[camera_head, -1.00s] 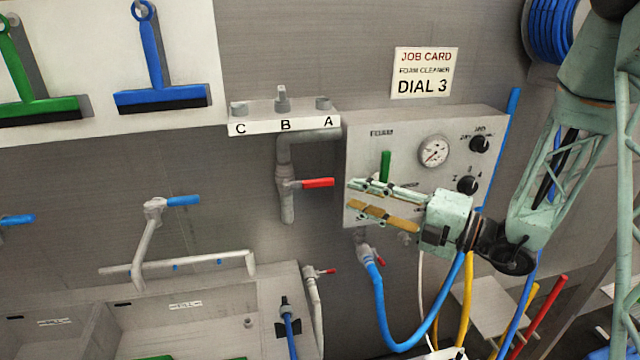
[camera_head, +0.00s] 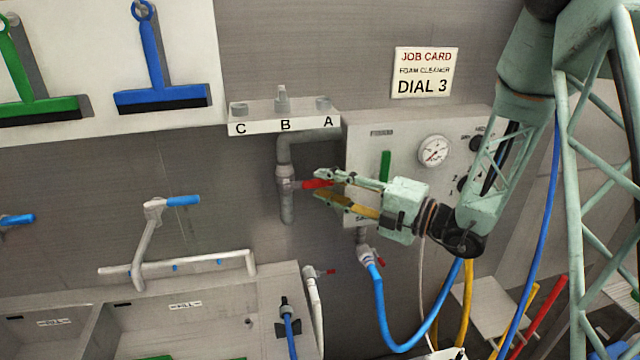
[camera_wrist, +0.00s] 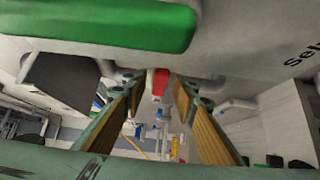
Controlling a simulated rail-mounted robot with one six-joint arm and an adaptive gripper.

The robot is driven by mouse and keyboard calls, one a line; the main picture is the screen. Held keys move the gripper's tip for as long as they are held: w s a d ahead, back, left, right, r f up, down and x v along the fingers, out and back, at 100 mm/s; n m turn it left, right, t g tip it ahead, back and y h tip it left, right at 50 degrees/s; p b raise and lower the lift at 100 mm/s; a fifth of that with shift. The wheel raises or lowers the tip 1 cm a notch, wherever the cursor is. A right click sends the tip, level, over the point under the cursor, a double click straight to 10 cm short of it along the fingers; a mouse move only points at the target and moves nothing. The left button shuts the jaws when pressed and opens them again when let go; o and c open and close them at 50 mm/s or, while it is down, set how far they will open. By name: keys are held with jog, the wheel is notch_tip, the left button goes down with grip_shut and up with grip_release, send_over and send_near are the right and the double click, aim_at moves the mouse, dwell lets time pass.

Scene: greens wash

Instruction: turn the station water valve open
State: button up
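A valve with a red lever (camera_head: 316,184) sits on the grey vertical pipe (camera_head: 287,205), left of the foam panel. The lever points right, across the pipe. My gripper (camera_head: 319,186) reaches in from the right with its fingers apart, one above and one below the lever's outer end in the head view. In the wrist view the red lever (camera_wrist: 160,82) shows between the open fingertips (camera_wrist: 156,84). I cannot tell whether either finger touches it.
The foam panel (camera_head: 362,140) with a green handle (camera_head: 385,165) and gauge (camera_head: 434,151) is close behind my gripper. The green handle (camera_wrist: 110,24) looms large in the wrist view. A blue hose (camera_head: 379,305) hangs below.

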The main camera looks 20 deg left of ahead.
jog(key=shift+x, duration=1)
grip_shut()
